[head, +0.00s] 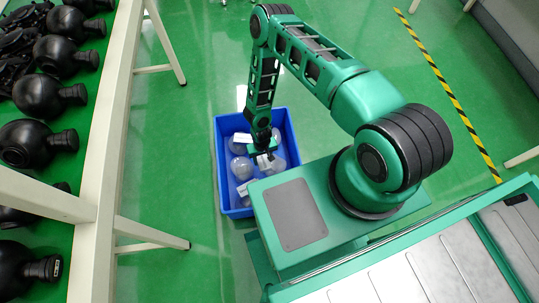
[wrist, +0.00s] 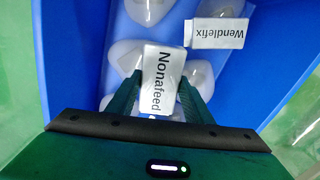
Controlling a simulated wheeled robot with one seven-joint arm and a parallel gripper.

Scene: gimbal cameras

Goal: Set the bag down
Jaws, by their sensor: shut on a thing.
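My gripper (wrist: 162,98) is shut on a bag (wrist: 160,72) with a white label reading "Nonafeed", which sits between the two green fingers. In the head view my gripper (head: 264,149) reaches down over the blue crate (head: 223,182), which stands on the green floor. The blue crate wall (wrist: 60,45) also shows in the wrist view. The lower part of the held bag is hidden by the fingers and label, so I cannot tell whether it touches the things below.
Several pale, clear-looking bags lie in the crate. One has a "Wendlefix" label (wrist: 217,34). Green floor (head: 175,135) is free left of the crate.

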